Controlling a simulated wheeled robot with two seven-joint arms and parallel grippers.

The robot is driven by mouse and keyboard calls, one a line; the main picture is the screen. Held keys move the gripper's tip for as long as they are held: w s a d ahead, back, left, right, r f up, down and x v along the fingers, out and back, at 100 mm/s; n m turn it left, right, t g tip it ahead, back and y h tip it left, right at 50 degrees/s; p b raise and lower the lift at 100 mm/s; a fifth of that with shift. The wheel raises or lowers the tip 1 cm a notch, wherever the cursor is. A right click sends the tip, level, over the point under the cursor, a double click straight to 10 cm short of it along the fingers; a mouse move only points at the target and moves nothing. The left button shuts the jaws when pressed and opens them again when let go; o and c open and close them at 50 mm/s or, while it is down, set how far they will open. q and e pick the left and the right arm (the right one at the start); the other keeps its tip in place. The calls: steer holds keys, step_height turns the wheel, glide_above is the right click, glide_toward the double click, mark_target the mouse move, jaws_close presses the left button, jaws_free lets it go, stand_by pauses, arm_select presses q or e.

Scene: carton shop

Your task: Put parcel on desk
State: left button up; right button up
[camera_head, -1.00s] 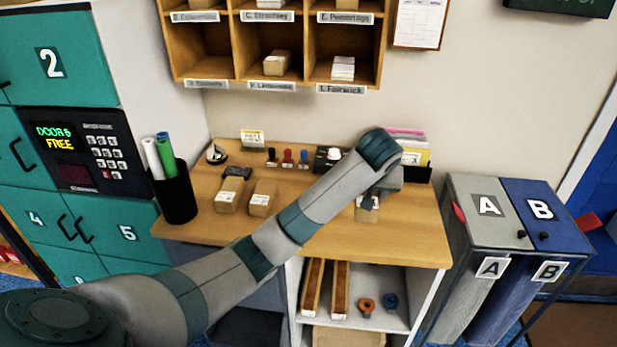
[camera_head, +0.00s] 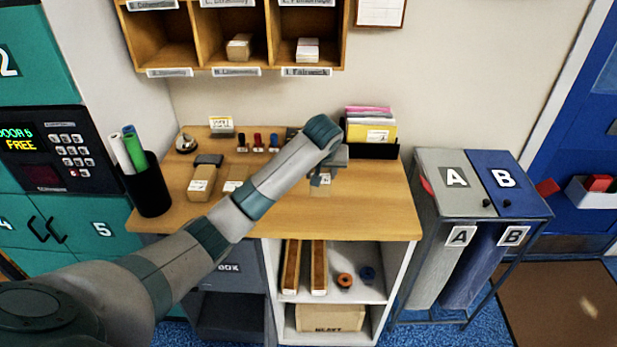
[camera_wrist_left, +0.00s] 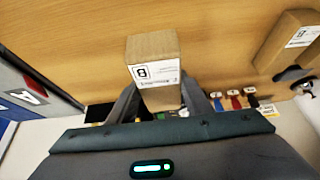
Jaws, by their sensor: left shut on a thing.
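A small brown cardboard parcel (camera_wrist_left: 152,47) with a white label marked B is between the fingers of my left gripper (camera_wrist_left: 162,100) in the left wrist view. The fingers are shut on it from both sides. In the head view my left gripper (camera_head: 322,177) is over the right half of the wooden desk (camera_head: 370,215), and the parcel (camera_head: 320,189) shows partly below it. My wrist and forearm hide part of the desktop. I cannot tell whether the parcel touches the desk. My right gripper is not in view.
Two other parcels, one (camera_head: 201,184) clear and one (camera_head: 233,186) partly hidden, lie on the desk's left. A black pen cup (camera_head: 151,190), several stamps (camera_head: 257,145) and a file holder (camera_head: 373,151) stand around. Pigeonholes (camera_head: 237,72) hang above. The desk's front right is clear.

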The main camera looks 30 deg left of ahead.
arm_select(q)
steer(key=a+f, duration=0.1)
steer(key=w+a+f, duration=0.1)
steer(key=a, duration=0.1)
steer(key=w+a+f+p, duration=0.1)
steer(key=shift+w+a, duration=0.1)
steer(key=shift+a, duration=0.15)
steer(key=shift+f+p, duration=1.1)
steer(key=shift+f, duration=0.9)
steer(key=shift+f, duration=0.15)
steer(key=o, duration=1.2)
steer(key=shift+d, duration=0.1)
